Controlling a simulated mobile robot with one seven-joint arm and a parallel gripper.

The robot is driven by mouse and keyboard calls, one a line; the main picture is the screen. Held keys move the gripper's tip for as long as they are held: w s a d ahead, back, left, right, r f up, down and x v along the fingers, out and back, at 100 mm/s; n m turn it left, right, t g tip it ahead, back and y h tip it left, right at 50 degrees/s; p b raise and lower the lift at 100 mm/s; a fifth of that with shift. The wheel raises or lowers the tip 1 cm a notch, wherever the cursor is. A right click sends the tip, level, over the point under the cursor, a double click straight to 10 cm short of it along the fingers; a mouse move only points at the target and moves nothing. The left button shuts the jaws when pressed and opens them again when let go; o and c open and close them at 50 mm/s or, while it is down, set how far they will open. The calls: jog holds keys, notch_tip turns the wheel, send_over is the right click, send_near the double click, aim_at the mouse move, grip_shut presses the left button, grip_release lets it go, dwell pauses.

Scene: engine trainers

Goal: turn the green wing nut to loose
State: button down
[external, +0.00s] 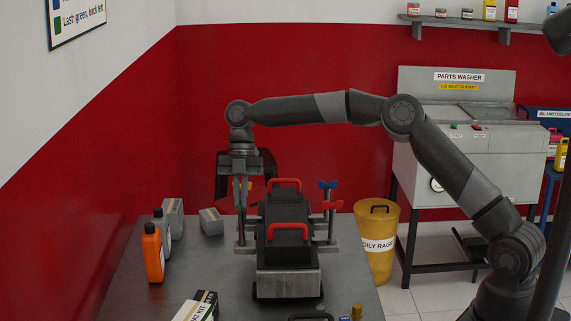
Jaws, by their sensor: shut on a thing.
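My gripper (243,198) points down over the back left of the engine block (284,240), at the left-hand posts. It is shut on the green wing nut, which is mostly hidden; only a small greenish patch shows between the dark gripper parts. I cannot tell how the nut's wings are turned. A blue wing nut (328,184) and a red wing nut (332,205) stand on posts at the right side of the block.
Red handles (286,226) rise from the top of the block, close to my gripper. An orange bottle (153,252), grey bottles and a small grey box (211,221) stand left on the bench (215,270). A yellow rag bin (378,218) and parts washer (455,150) are at right.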

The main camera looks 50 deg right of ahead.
dwell(0.3)
jog(key=c, duration=1.6)
grip_release()
jog(key=v, duration=1)
jog(key=shift+w+r, duration=0.15)
jog(key=shift+r, duration=0.2)
